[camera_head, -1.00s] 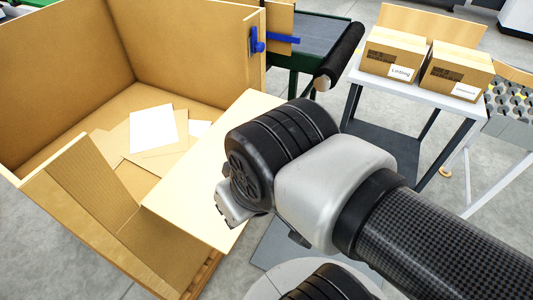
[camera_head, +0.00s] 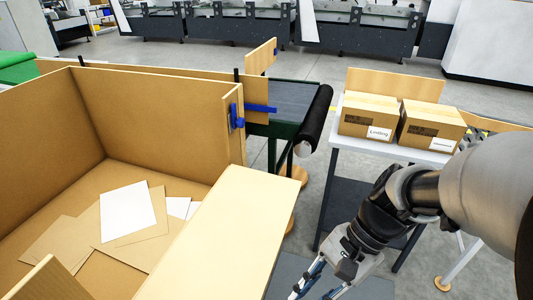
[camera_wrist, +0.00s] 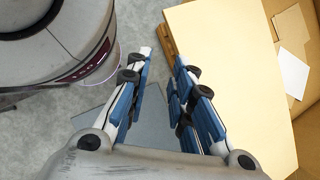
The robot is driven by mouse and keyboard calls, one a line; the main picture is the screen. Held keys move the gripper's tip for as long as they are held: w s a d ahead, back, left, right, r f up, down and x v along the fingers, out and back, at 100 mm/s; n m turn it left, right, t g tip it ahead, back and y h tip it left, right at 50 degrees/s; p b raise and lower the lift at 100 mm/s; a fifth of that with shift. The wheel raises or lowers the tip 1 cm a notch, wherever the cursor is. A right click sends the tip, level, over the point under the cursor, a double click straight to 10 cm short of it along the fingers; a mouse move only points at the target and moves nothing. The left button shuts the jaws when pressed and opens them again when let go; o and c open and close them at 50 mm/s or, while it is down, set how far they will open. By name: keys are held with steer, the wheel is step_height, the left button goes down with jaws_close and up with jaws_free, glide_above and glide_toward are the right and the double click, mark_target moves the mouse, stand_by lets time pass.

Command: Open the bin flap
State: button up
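The bin is a large tan box (camera_head: 165,120) at the left of the head view, with paper and card sheets lying inside. Its flap, a pale flat panel (camera_head: 235,225), leans outward from the bin's near right side, leaving a gap in the wall there; its exact angle is hard to tell. A blue latch (camera_head: 237,115) sits at the wall's end beyond the flap. My gripper (camera_head: 312,284) is just right of the flap, pointing down. In the wrist view my gripper (camera_wrist: 161,60) has its fingers apart with nothing between them, left of the flap (camera_wrist: 225,80).
A white-topped table (camera_head: 390,150) with two labelled cartons (camera_head: 430,125) stands right of the bin. A conveyor with a black roller (camera_head: 315,115) is behind the flap. Grey floor shows between the flap and the table. Machines line the back.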

steer(key=w+a+f+m+g+y, duration=0.1)
steer(key=w+a+f+m+y, duration=0.1)
steer(key=w+f+m+y, duration=0.4)
steer(key=m+t+y+p, duration=0.1)
steer(key=m+t+y, duration=0.7)
steer(key=m, duration=1.1)
glide_toward(263, 258)
steer(key=s+r+t+h, duration=0.2)
steer(key=s+r, duration=0.1)
steer(key=s, duration=0.3)
step_height(263, 258, down, 10)
steer(key=d+m+t+h, duration=0.2)
steer(key=m+t+h, duration=0.1)
steer(key=m+t, duration=0.6)
steer(key=shift+m+g, duration=0.6)
steer(key=b+x, duration=0.2)
steer(key=x, duration=1.4)
steer(key=shift+w+a+r, duration=0.15)
steer(key=shift+w+a, duration=0.05)
jaws_close()
